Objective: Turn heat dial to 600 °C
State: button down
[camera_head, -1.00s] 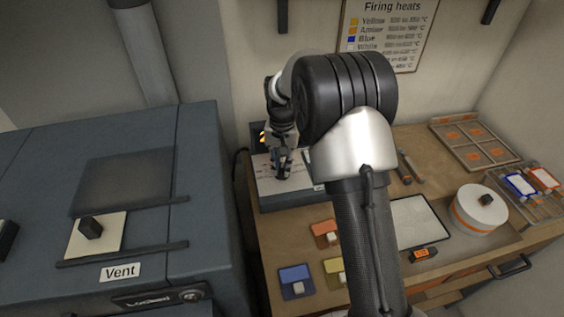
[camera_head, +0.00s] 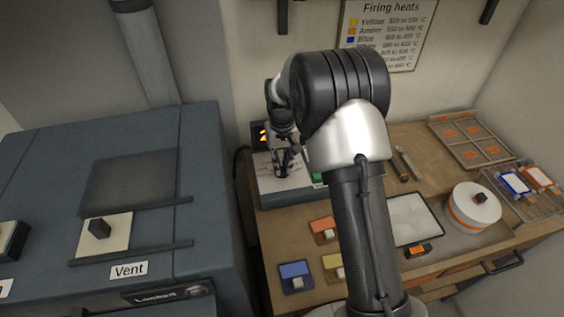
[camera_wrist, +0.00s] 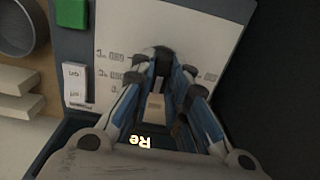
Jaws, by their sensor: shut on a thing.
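The heat control box has a pale panel (camera_head: 268,181) and stands at the back left of the wooden bench; its panel also shows in the wrist view (camera_wrist: 118,40), with small upside-down markings. My gripper (camera_head: 287,172) is down at this panel. In the wrist view my gripper (camera_wrist: 163,75) has its two blue-and-dark fingers close together, shut on the heat dial. The fingers hide most of the dial, and a small pale part (camera_wrist: 156,102) shows between them. The dial's setting cannot be read. A small display (camera_head: 262,135) glows orange behind the panel, partly hidden by my arm.
A green button (camera_wrist: 71,14) and a white switch (camera_wrist: 75,85) are on the panel beside my fingers. A dark kiln (camera_head: 60,170) labelled Vent stands left of the bench.

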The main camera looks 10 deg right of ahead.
aim_at(282, 166)
jog(key=c, duration=1.6)
grip_release()
jog(key=shift+o, duration=0.2)
jog(key=shift+r, duration=0.15)
notch_tip(282, 166, up, 12)
